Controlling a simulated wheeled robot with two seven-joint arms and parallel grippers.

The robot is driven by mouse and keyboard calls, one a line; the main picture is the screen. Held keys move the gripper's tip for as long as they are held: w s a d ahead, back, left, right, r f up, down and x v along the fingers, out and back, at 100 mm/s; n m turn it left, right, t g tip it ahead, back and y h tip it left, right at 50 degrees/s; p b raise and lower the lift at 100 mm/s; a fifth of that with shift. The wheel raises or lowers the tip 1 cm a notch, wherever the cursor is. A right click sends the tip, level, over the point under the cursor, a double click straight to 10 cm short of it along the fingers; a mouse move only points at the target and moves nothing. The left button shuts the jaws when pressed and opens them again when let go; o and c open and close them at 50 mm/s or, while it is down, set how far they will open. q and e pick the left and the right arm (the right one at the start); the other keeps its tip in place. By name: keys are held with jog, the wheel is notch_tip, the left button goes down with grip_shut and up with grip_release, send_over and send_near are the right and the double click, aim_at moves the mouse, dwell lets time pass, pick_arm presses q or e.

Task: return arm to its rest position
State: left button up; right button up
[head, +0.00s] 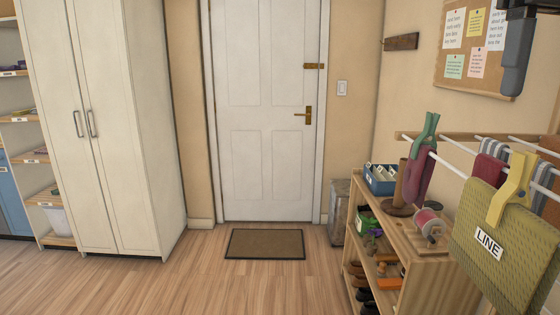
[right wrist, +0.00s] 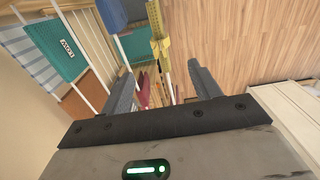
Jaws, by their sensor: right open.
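My right gripper (right wrist: 160,72) shows in the right wrist view with its two dark fingers spread apart. Nothing is held between them; the floor, rods and shelf things show beyond the gap. In the head view, a dark grey part of my right arm (head: 516,58) hangs in from the top right corner, in front of the cork board. Whether that part includes the fingers I cannot tell. My left gripper is in neither view.
A wooden shelf (head: 437,270) stands below. A white cupboard (head: 95,120) is at left. The middle floor (head: 215,285) is clear.

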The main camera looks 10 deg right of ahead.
aim_at(513, 201)
notch_tip(513, 201, down, 13)
jog(key=shift+f+b, duration=0.1)
jog(key=shift+b, duration=0.9)
jog(key=shift+r, duration=0.5)
